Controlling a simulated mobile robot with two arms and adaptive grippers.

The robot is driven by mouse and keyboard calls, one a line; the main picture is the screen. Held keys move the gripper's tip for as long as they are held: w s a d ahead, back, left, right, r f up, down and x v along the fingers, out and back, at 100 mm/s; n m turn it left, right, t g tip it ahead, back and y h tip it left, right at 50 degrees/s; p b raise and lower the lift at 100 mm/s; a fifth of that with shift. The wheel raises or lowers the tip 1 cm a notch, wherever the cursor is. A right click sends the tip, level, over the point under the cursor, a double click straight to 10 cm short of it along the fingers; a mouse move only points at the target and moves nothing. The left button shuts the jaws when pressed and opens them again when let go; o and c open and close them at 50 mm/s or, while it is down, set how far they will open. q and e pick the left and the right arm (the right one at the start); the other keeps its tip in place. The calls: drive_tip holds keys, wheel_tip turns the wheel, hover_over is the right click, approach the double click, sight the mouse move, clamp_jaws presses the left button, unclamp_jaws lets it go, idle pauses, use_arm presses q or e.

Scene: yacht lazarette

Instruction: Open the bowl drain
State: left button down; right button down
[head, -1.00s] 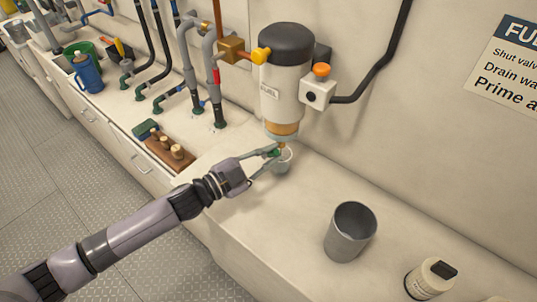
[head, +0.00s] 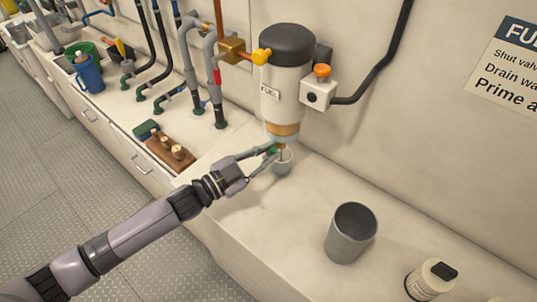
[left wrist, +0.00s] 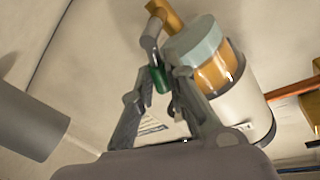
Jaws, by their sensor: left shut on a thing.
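The fuel filter (head: 287,90) is a pale cylinder with a dark cap, mounted on the wall. Its amber bowl (head: 282,130) is at the bottom, and it also shows in the left wrist view (left wrist: 215,72). A brass drain fitting (left wrist: 165,14) sticks out of the bowl's end. My left gripper (head: 273,152) is at the drain, just under the bowl. In the left wrist view its fingers are closed around a small green drain handle (left wrist: 160,79). My right gripper is in neither view.
A larger grey beaker (head: 351,232) and a white bottle (head: 432,279) stand on the bench to the right. A wooden block with pegs (head: 171,151) is to the left. Pipes and a blue jug (head: 89,73) are farther left. The bench between filter and beaker is clear.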

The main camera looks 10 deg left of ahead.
use_arm(q)
drive_tip(key=n, duration=0.2)
drive_tip(key=a+n+t, duration=0.1)
drive_tip(key=n, duration=0.1)
drive_tip(key=w+n, duration=0.1)
drive_tip(key=shift+a+r+n+t, duration=0.15)
drive_tip(key=shift+a+n+t, duration=0.15)
drive_tip(key=shift+n, duration=0.1)
idle(0.3)
drive_tip(key=c, duration=1.6)
unclamp_jaws()
drive_tip(key=v, duration=1.2)
